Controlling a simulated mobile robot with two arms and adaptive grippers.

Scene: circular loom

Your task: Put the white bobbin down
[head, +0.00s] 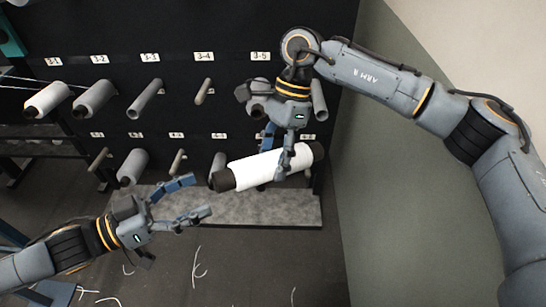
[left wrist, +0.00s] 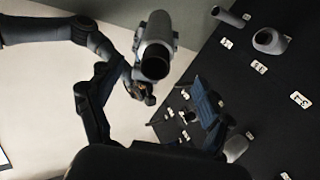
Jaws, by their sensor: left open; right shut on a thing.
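The white bobbin (head: 256,169) has dark ends and is held roughly level, slightly tilted, in front of the rack. My right gripper (head: 285,160) is shut on it around its middle to right part. My left gripper (head: 192,198) is open and empty, its fingers a little to the left of and below the bobbin's left end. In the left wrist view the bobbin (left wrist: 157,42) shows end-on, its dark end facing the camera, between the open fingers of my left gripper (left wrist: 150,105) but beyond them. Whether they touch it is not clear; they look apart.
A black rack panel (head: 180,20) carries numbered labels and pegs in two rows. A white bobbin (head: 47,99) and grey tubes (head: 94,98) sit on pegs. A grey platform (head: 240,208) lies below. A pale wall (head: 440,30) stands at the right. Thread scraps (head: 197,268) lie on the floor.

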